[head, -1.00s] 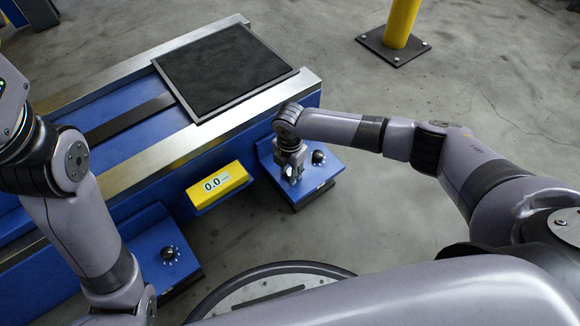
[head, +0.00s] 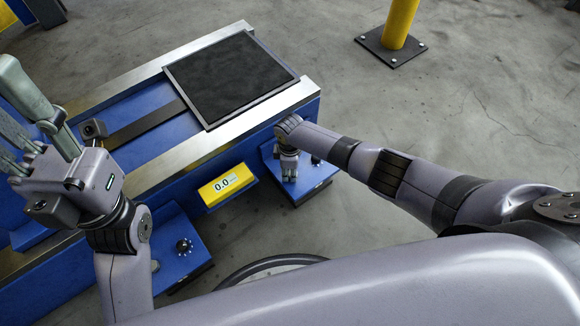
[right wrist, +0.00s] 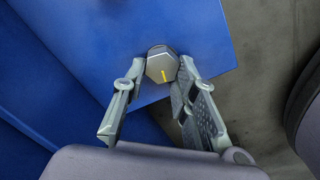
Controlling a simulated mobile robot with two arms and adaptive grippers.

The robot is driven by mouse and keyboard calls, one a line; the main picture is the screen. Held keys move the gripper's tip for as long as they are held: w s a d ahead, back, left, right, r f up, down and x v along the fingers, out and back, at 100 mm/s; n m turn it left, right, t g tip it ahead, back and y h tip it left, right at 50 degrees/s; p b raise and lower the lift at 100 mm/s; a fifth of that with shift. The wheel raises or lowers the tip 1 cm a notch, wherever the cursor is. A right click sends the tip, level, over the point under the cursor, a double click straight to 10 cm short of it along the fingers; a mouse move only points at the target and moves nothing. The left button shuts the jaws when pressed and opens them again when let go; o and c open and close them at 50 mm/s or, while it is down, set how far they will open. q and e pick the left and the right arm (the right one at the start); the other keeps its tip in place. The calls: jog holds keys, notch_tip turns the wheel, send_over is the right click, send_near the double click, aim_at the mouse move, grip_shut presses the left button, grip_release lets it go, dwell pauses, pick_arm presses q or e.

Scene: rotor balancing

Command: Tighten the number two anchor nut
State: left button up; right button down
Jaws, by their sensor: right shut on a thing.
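In the right wrist view a grey hexagonal anchor nut (right wrist: 160,68) with a yellow mark on its top sits at a blue foot plate (right wrist: 205,35). My right gripper (right wrist: 162,78) has a finger on each side of the nut and is shut on it. In the head view my right gripper (head: 288,168) points down at the right-hand blue foot (head: 305,190), and hides the nut there. I see no number on the nut.
A blue machine bed with steel rails (head: 200,140) carries a black square plate (head: 232,75). A yellow display (head: 227,185) reads 0.0. Another blue foot (head: 175,270) has a dark nut (head: 184,246). A yellow post (head: 398,25) stands on open floor behind.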

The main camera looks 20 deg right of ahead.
jog(key=m+p, duration=0.1)
jog(key=m, duration=0.2)
jog(key=shift+m, duration=0.4)
jog(key=m+p, duration=0.1)
jog(key=m, duration=0.3)
jog(key=shift+w+d+m+p, duration=0.1)
jog(key=shift+d+m+p, duration=0.1)
jog(key=shift+m+p, duration=0.15)
jog(key=m, duration=0.4)
jog(key=shift+d+p, duration=0.1)
jog(key=shift+p, duration=0.3)
jog(key=shift+d+m, duration=0.15)
jog(key=shift+m, duration=1.4)
jog(key=c, duration=1.3)
grip_release()
jog(key=shift+w, duration=0.1)
